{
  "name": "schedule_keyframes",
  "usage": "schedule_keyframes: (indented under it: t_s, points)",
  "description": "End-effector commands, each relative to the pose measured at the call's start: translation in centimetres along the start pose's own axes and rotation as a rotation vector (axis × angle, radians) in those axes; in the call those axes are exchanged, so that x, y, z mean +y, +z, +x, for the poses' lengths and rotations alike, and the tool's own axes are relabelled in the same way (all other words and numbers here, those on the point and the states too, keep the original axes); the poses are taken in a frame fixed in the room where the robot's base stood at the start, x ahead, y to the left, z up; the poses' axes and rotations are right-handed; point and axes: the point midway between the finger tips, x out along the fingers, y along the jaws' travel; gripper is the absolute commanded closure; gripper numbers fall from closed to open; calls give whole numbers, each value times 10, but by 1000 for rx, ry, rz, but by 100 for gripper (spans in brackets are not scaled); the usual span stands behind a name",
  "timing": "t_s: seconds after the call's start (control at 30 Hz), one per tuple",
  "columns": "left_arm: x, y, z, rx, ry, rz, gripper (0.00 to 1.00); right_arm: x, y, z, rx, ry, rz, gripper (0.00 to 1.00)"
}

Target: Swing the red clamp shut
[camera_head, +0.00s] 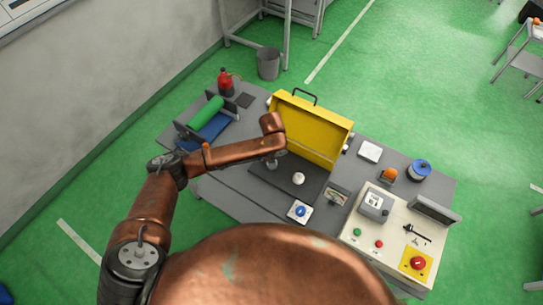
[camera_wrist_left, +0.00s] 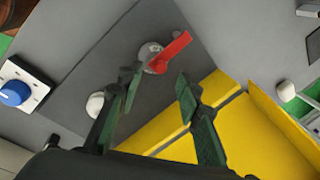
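The red clamp (camera_wrist_left: 172,52) shows in the left wrist view as a flat red lever on a round grey base, on a dark grey plate (camera_wrist_left: 85,65). Its lever points to the upper right of that view. In the head view my left arm hides it. My left gripper (camera_wrist_left: 160,82) is open, its two green-black fingers spread just short of the clamp, with nothing between them. In the head view the left gripper (camera_head: 272,162) is mostly hidden under its wrist, above the plate. My right gripper is not in view.
A yellow panel with a handle (camera_head: 310,128) stands upright behind the plate. A white knob (camera_head: 298,179) and a blue dial (camera_head: 300,211) are close by. A control panel (camera_head: 362,233) is at right, a green roller (camera_head: 206,113) at left.

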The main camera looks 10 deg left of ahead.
Motion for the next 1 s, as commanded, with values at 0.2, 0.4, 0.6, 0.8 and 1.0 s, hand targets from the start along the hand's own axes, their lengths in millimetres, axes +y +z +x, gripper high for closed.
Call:
schedule_keyframes:
  t_s: [0.2, 0.4, 0.6, 0.8, 1.0]
  points:
    - [-1, 0, -48, 2, -4, 1, 67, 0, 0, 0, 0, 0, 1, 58]
    - [-1, 0, -75, 0, -2, 1, 67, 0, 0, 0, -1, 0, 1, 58]
    - [-1, 0, -84, 0, -2, 1, 67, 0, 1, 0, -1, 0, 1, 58]
    - [-1, 0, -84, 0, -2, 0, 67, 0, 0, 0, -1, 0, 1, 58]
    - [-1, 0, -84, 0, -2, 0, 67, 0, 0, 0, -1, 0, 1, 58]
